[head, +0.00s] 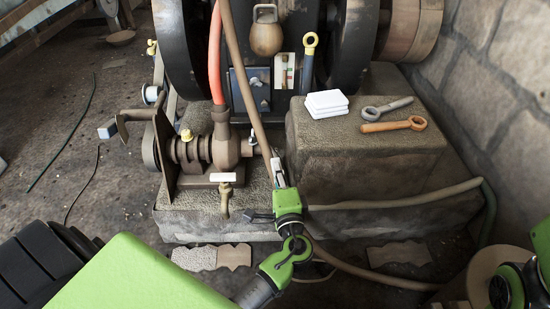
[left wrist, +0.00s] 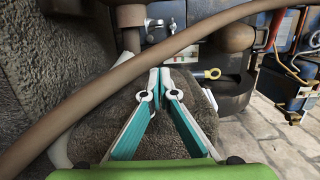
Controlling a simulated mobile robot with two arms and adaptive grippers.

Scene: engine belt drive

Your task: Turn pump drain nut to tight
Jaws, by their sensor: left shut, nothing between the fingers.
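The brown pump (head: 226,150) stands left of centre in the head view, under a red hose. My left gripper (head: 275,167) is shut and empty, right of the pump and apart from the brass fitting. In the left wrist view its fingertips (left wrist: 160,76) meet near a brown hose. My right gripper is not in view; only part of that arm shows.
A brown hose (head: 238,70) runs down close to my left gripper. A stone block (head: 345,150) at the right carries white pads (head: 326,103) and two ring-ended tools, one grey (head: 388,108) and one orange-brown (head: 394,125). A greenish hose (head: 400,198) crosses below the block.

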